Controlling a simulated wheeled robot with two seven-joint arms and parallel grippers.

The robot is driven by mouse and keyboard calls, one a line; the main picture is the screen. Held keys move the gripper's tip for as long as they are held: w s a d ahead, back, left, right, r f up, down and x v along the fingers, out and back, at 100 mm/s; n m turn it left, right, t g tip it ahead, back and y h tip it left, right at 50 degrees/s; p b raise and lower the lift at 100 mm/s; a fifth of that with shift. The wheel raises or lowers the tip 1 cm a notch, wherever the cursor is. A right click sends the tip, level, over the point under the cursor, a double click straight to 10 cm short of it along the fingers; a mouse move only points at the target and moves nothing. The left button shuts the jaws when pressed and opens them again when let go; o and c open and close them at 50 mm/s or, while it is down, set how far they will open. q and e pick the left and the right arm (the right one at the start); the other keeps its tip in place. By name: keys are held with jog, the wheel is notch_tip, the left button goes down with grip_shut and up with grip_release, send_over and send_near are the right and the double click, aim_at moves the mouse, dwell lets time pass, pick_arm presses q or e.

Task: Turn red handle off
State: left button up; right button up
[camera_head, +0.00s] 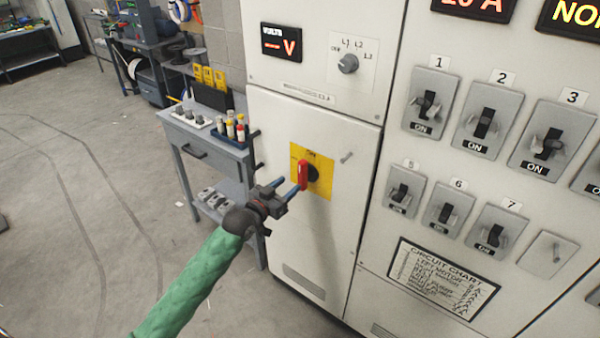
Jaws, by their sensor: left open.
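The red handle (303,174) is a rotary switch lever on a yellow plate (325,183) on the white electrical cabinet. It stands about upright in front of a dark round hub. My left gripper (289,186) reaches in from the lower left on a green-sleeved arm. Its two blue-tipped fingers are apart and point at the handle. One fingertip is close to the handle's lower end; I cannot tell if it touches. Nothing shows between the fingers. My right gripper is not in view.
The cabinet (300,250) carries a rotary knob (348,63), several breaker switches and a circuit chart (443,278) on the right. A grey side table (212,150) with bottles stands left of the cabinet. The concrete floor (90,220) at left is clear.

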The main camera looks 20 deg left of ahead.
aim_at(300, 174)
pick_arm(q)
jog(key=shift+w+d+r, duration=0.2)
jog(key=shift+w+r, duration=0.05)
jog(key=shift+w, duration=0.15)
jog(key=p+x, duration=0.2)
jog(key=x, duration=0.3)
jog(key=shift+p, duration=0.3)
jog(key=shift+p+x, duration=0.3)
jog(key=shift+x, duration=0.7)
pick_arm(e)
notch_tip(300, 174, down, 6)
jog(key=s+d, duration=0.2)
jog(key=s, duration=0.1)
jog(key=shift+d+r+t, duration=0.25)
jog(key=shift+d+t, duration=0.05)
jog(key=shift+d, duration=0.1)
pick_arm(q)
jog(key=shift+f, duration=0.1)
grip_shut()
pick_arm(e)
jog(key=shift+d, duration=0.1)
